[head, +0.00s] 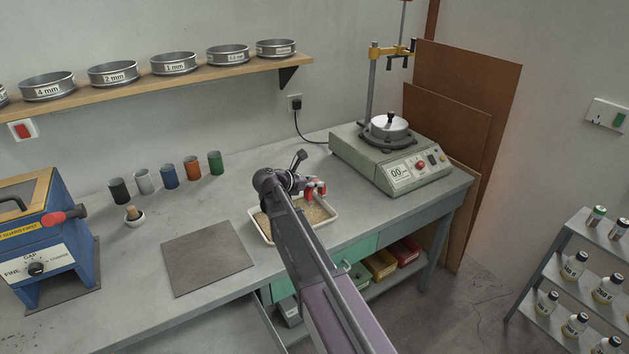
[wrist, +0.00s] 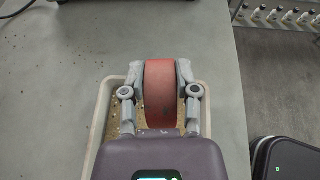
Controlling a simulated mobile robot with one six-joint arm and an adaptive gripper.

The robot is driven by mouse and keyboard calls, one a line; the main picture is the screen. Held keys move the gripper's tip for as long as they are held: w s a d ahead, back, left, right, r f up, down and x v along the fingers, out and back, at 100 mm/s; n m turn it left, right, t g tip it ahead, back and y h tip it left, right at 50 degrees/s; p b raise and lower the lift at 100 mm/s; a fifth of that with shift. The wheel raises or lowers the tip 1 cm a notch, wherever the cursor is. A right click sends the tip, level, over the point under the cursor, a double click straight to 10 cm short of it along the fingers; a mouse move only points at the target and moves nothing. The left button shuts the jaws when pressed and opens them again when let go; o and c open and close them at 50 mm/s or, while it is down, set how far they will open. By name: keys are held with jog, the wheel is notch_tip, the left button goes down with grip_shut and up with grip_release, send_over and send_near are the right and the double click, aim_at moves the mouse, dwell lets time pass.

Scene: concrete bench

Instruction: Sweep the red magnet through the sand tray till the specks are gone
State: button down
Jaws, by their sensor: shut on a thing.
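My gripper (head: 314,190) is shut on the red magnet (wrist: 160,95), with one grey finger on each side of it. The magnet also shows in the head view as a red piece with pale ends (head: 320,187). The sand tray (head: 334,221) is a pale, shallow tray of tan sand on the bench. In the wrist view the tray (wrist: 101,120) lies beneath the gripper and is largely covered by it. The magnet is over the tray's far part; I cannot tell whether it touches the sand.
A grey mat (head: 207,262) lies left of the tray in the head view. A sieve shaker (head: 390,155) stands behind it to the right. Several coloured cups (head: 168,176) stand at the back.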

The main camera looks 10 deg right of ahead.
aim_at(305, 198)
notch_tip(305, 198, down, 5)
jog(key=b, duration=0.4)
jog(key=shift+f, duration=0.1)
jog(key=shift+s+a+f, duration=0.1)
jog(key=shift+s+a, duration=0.15)
jog(key=shift+a, duration=0.65)
jog(key=shift+s+a, duration=0.25)
jog(key=shift+a, duration=0.6)
jog(key=shift+s+a, duration=0.1)
jog(key=shift+a, duration=0.05)
jog(key=shift+w+d, duration=0.3)
jog(key=shift+d, duration=0.65)
jog(key=shift+w+d, duration=0.3)
jog(key=shift+d, duration=0.65)
notch_tip(305, 198, up, 8)
jog(key=p, duration=0.7)
jog(key=shift+f, duration=0.2)
jog(key=shift+f+b, duration=2.85)
jog(key=shift+b, duration=0.05)
jog(key=shift+f+b, duration=1)
